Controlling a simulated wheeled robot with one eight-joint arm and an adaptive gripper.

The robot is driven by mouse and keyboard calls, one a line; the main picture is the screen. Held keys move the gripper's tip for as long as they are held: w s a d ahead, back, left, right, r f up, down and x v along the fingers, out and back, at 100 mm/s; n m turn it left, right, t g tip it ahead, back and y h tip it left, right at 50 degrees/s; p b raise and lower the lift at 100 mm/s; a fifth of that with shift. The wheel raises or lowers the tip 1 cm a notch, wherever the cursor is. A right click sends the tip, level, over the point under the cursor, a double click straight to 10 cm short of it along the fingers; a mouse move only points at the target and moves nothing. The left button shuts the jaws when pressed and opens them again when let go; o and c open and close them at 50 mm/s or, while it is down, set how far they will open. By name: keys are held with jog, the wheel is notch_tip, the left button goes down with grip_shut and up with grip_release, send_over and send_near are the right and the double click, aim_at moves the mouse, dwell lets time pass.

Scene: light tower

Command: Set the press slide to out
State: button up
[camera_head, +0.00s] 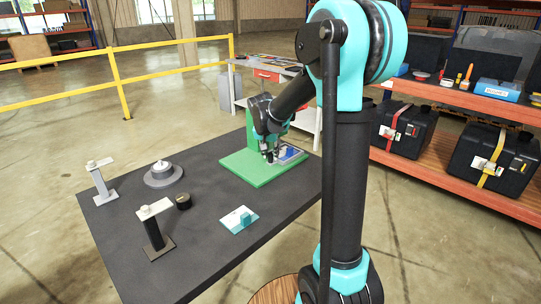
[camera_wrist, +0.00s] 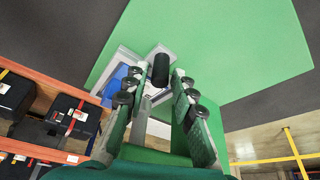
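The press is a green fixture with a flat base plate (camera_head: 250,174) on the dark table. In the wrist view, the base plate (camera_wrist: 215,45) fills much of the picture. A grey frame with a blue part (camera_head: 289,153) lies on it, and the blue part (camera_wrist: 114,84) shows left of my fingers. A black cylindrical knob (camera_wrist: 161,70) stands out near the frame. My gripper (camera_head: 269,157) is low over the plate, pointing down. In the wrist view, the fingers (camera_wrist: 161,74) are apart with the knob between their tips. I cannot tell whether they touch it. The fingers partly hide the slide.
On the table (camera_head: 196,240) are two post stands (camera_head: 102,183) (camera_head: 154,230), a round grey base (camera_head: 163,175), a black cylinder (camera_head: 183,201) and a white plate with a teal block (camera_head: 240,219). An orange shelf (camera_head: 460,188) with black cases stands right. A yellow rail (camera_head: 115,75) runs behind.

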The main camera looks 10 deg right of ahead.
jog(key=shift+w+f, duration=0.1)
jog(key=shift+f, duration=0.25)
jog(key=shift+c, duration=0.4)
grip_shut()
jog(key=s+a, duration=0.3)
jog(key=a, duration=0.1)
jog(key=s+a, duration=0.2)
jog(key=a, duration=0.2)
jog(key=s+a, duration=0.3)
jog(key=a, duration=0.1)
jog(key=shift+s, duration=0.35)
jog(key=shift+o, duration=0.4)
grip_release()
jog(key=shift+a, duration=0.1)
